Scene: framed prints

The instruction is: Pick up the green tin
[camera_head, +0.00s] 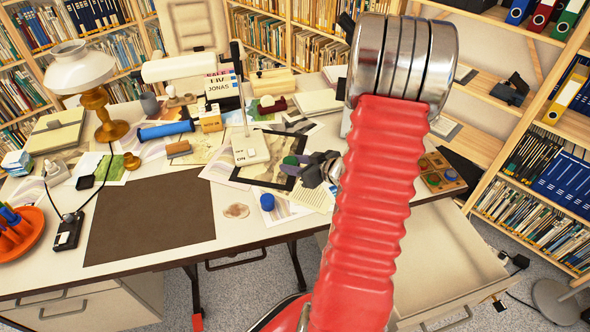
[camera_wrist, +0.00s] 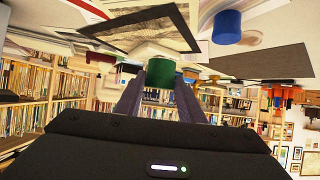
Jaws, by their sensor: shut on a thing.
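The green tin (camera_wrist: 161,72) is between the two fingers of my gripper (camera_wrist: 160,86) in the wrist view, which looks upside down. The gripper is shut on it. In the head view the tin is a small green shape (camera_head: 291,160) at the tip of my gripper (camera_head: 299,166), in front of a dark-framed print (camera_head: 269,158) on the desk. The fingers hide part of the tin. I cannot tell how far it is above the desk.
A blue tin (camera_head: 267,202) stands on the desk near the gripper; it also shows in the wrist view (camera_wrist: 227,27). A white switch box (camera_head: 250,149) stands behind the print. A brown mat (camera_head: 150,215) lies bare at left. A wooden tray (camera_head: 441,174) is at right.

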